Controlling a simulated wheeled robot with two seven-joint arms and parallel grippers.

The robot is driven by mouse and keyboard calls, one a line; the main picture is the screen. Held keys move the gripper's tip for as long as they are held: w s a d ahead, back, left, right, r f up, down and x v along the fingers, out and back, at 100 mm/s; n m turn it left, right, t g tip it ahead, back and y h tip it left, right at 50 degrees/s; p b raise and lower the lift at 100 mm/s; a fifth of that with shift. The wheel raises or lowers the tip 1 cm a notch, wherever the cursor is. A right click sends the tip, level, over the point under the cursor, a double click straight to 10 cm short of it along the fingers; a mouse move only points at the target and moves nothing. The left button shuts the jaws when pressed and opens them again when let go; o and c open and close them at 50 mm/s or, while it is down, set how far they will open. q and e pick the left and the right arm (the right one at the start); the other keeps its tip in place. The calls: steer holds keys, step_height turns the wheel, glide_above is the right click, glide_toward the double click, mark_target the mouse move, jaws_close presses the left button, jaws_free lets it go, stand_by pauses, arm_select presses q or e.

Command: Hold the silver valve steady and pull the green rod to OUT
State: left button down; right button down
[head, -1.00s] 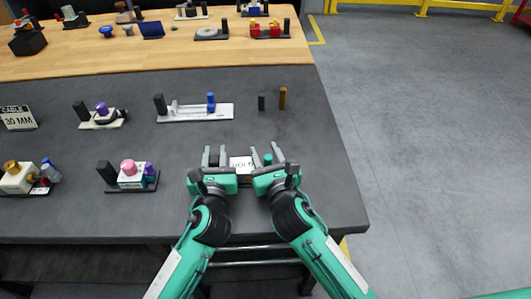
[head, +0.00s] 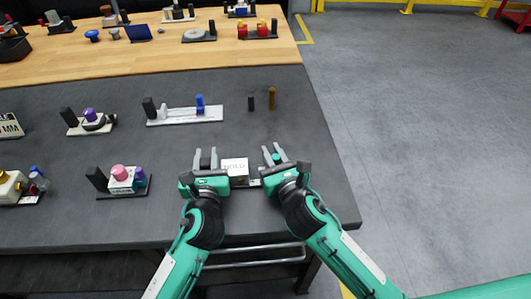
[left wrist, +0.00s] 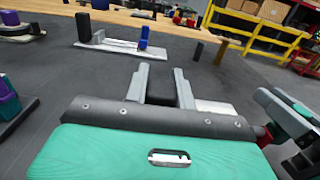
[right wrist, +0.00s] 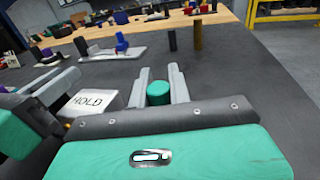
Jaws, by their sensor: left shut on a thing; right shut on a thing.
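The silver valve (head: 235,168) is a small boxy block with a printed top, between my two grippers near the table's front right. Its top reads HOLD in the right wrist view (right wrist: 95,101). My left gripper (head: 205,156) is shut on a black upright block (left wrist: 160,91) at the valve's left side. My right gripper (head: 271,154) is shut on the green rod's round end (right wrist: 158,92), to the right of the valve with a gap between them. The rod's shaft is mostly hidden by my right gripper. No OUT mark is readable.
Beyond the grippers stand a white fixture with a blue peg (head: 184,115), a small black peg (head: 251,102) and a brown peg (head: 272,98). A pink-knobbed fixture (head: 123,181) is to the left. The dark table (head: 315,165) is clear to the right up to its edge.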

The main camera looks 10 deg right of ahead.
arm_select(q)
steer(key=shift+a+f, duration=0.15)
steer(key=shift+f, duration=0.25)
arm_select(e)
steer(key=shift+w+d, duration=0.1)
steer(key=shift+d, duration=0.15)
steer(key=c, duration=1.3)
jaws_free()
steer(key=shift+d, duration=0.1)
steer(key=shift+s, duration=0.3)
steer(key=v, duration=1.1)
steer(key=shift+s+d, duration=0.1)
steer(key=shift+s, duration=0.25)
